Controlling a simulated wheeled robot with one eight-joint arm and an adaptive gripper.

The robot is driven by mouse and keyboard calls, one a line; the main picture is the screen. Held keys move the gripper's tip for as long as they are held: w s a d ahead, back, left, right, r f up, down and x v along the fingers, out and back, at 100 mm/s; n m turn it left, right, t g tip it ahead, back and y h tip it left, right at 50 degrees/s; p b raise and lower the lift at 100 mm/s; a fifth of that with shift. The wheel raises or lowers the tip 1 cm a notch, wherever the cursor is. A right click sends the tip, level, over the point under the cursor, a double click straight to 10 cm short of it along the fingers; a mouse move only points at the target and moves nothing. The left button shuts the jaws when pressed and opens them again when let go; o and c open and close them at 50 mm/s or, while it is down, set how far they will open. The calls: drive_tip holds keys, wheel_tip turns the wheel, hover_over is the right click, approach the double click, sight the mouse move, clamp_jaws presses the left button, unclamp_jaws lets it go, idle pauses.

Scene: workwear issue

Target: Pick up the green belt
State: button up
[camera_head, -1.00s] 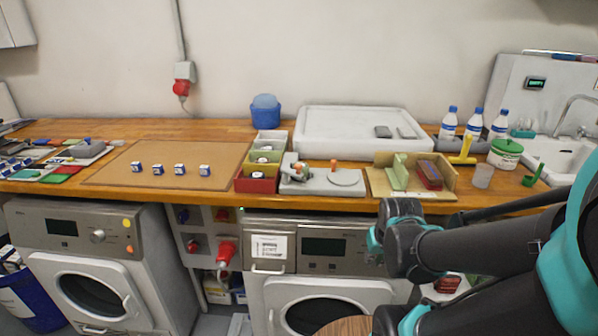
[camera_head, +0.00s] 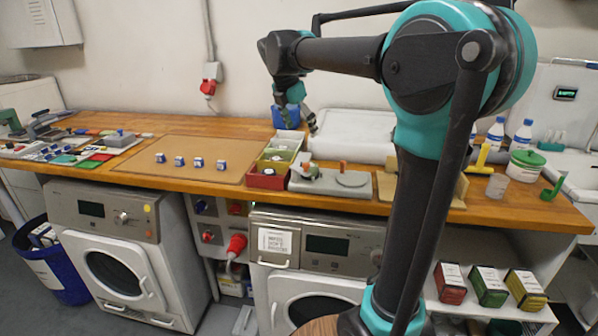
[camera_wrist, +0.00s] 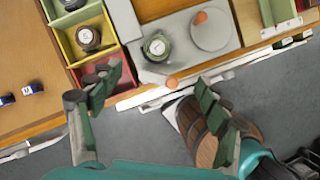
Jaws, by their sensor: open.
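What looks like the green belt is a coil with a dark green rim and pale round face (camera_wrist: 157,46). It lies on the grey fixture plate (camera_wrist: 185,62) in the wrist view, beside a raised round disc. My gripper (camera_head: 296,118) is above the counter, behind the fixture in the picture. In the wrist view its fingers (camera_wrist: 160,92) are spread wide and empty, with the coil beyond them, apart from both.
A divided bin with a red compartment (camera_head: 266,180) and a yellow compartment (camera_wrist: 74,47) stands left of the fixture, holding dark coils. An orange knob (camera_wrist: 200,17) is on the disc. A blue tub (camera_head: 284,117) is near my gripper. The brown mat (camera_head: 185,150) has several small blue-white items.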

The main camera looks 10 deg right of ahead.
hover_over(311, 164)
drive_tip(key=s+a, duration=0.1)
drive_tip(key=a, duration=0.1)
drive_tip(key=shift+n, duration=0.3)
drive_tip(key=f, duration=1)
drive_tip(key=shift+s+d+f, duration=0.2)
drive_tip(key=shift+f, duration=0.05)
drive_tip(key=shift+s+x, duration=0.2)
drive_tip(key=shift+x, duration=2.55)
drive_tip(key=shift+a, duration=0.15)
drive_tip(key=c, duration=1.3)
